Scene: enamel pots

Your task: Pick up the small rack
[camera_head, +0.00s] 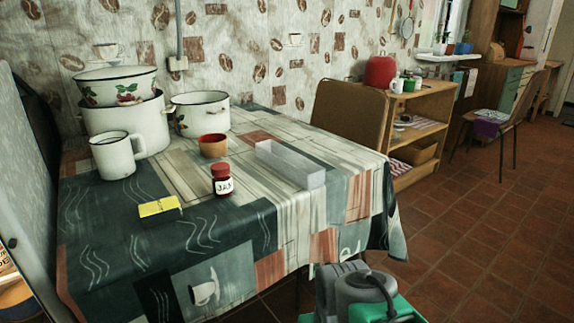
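The small rack (290,164) looks like a long, low, pale grey, open-topped tray. It sits on the patterned tablecloth near the right side of the table, running from back left to front right. Nothing touches it, and I cannot make out anything inside it. Grey and green parts of my own body show at the bottom edge of the head view, below the table's front right. My gripper's fingers do not show.
A red-lidded jam jar (222,180) and brown bowl (213,145) stand left of the rack. A yellow block (160,206), white mug (117,155) and enamel pots (200,113) stand farther left. A chair (347,112) stands behind the table (240,225). Cloth in front of the rack is clear.

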